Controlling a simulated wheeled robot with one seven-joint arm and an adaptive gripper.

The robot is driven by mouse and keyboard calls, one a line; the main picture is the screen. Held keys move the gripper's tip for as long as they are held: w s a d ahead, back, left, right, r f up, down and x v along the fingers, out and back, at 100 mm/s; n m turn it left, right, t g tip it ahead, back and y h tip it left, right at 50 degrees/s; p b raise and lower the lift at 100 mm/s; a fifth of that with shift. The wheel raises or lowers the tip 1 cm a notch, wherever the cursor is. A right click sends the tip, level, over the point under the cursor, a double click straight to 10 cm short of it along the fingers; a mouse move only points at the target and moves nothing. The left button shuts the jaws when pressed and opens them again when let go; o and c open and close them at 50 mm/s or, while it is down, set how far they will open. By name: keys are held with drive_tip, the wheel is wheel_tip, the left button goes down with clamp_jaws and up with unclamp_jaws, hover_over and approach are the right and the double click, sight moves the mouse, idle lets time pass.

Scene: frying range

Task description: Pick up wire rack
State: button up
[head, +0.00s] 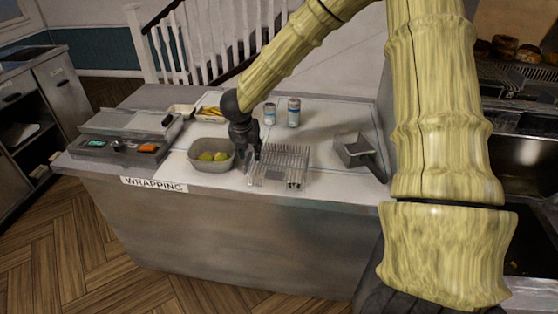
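The wire rack (285,165) is a silvery grid of thin bars on the white top of the wrapping counter. It lies near the counter's front edge. My gripper (250,157) is dark and points down at the rack's left edge. Its fingertips are small in the view and partly overlap the rack's left side. I cannot tell whether the fingers touch the rack or whether they are open or shut.
A grey bowl with yellow-green fruit (212,156) stands close left of my gripper. Two cans (293,112) stand behind the rack. A metal scoop-like container (354,150) is to the right. A device with an orange item (125,140) is at the left.

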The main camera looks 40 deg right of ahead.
clamp_jaws()
drive_tip(key=shift+r, duration=0.1)
idle(0.5)
